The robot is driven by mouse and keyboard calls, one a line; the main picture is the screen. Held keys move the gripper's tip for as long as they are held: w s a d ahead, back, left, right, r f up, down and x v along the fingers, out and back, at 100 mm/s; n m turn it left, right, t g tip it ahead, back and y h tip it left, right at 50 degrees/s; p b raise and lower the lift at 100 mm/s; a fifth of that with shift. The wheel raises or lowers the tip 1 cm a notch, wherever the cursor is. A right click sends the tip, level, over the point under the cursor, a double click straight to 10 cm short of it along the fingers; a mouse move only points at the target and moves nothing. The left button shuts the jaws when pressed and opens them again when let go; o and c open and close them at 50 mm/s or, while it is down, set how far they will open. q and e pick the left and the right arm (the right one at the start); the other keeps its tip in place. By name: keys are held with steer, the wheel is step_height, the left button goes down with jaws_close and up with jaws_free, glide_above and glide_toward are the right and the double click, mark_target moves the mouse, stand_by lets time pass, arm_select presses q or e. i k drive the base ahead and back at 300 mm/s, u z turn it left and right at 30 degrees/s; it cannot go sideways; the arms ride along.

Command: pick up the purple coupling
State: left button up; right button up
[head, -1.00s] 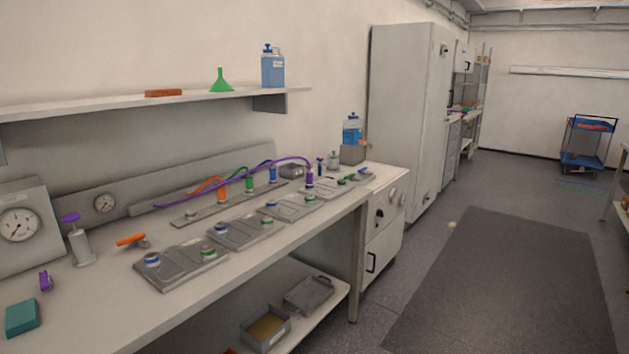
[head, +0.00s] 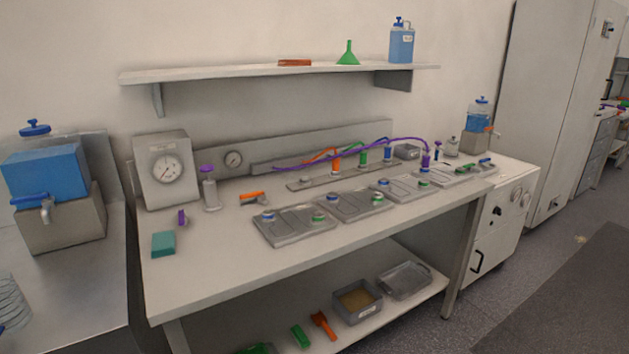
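A purple coupling (head: 426,160) stands upright at the right end of a purple hose (head: 400,139), on the right part of the workbench. The hose arches left from it over the orange, green and blue couplings. A small purple piece (head: 182,217) also lies at the left of the bench near a teal block. I cannot tell from here exactly what this piece is. Neither of my grippers is in view.
The workbench (head: 200,272) carries a row of grey plates (head: 297,226) with coloured caps, a gauge box (head: 165,172) and a teal block (head: 163,244). A shelf (head: 250,74) hangs above. A tall cabinet (head: 550,110) stands right.

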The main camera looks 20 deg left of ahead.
mark_target(427, 157)
steer(key=z, duration=0.45)
steer(key=k, duration=0.55)
steer(key=z, duration=0.75)
steer(key=i, duration=3.65)
steer(key=u, duration=0.4)
steer(key=i, duration=1.1)
steer(key=u, duration=1.45)
steer(key=i, duration=0.85)
steer(key=u, duration=0.9)
